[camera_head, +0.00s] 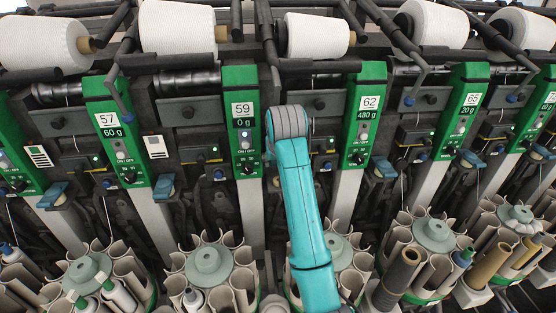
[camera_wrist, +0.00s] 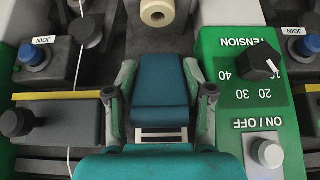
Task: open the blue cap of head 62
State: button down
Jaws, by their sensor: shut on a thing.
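My gripper (camera_wrist: 162,95) has its two grey fingers on either side of a dark blue-teal cap (camera_wrist: 160,80) in the wrist view, and it is shut on it. The wrist view is turned upside down, and the cap sits beside a green panel (camera_wrist: 225,70). In the head view my gripper is hidden behind my teal arm, which reaches up between the panels marked 59 (camera_head: 243,125) and 62 (camera_head: 364,118). Another blue cap (camera_head: 383,167) shows at the lower right of the 62 panel, clear of my arm. The held cap's head number does not show in the wrist view.
A tension knob (camera_wrist: 258,62) and an on/off knob (camera_wrist: 267,153) stick out close to the gripper. Blue join buttons (camera_wrist: 32,54) stand on both sides. White yarn cones (camera_head: 318,36) hang above; round magazines (camera_head: 208,265) of tubes stand below.

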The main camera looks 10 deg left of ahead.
jog(key=shift+c, duration=2.4)
grip_release()
jog(key=shift+w, duration=0.1)
jog(key=shift+f, duration=0.1)
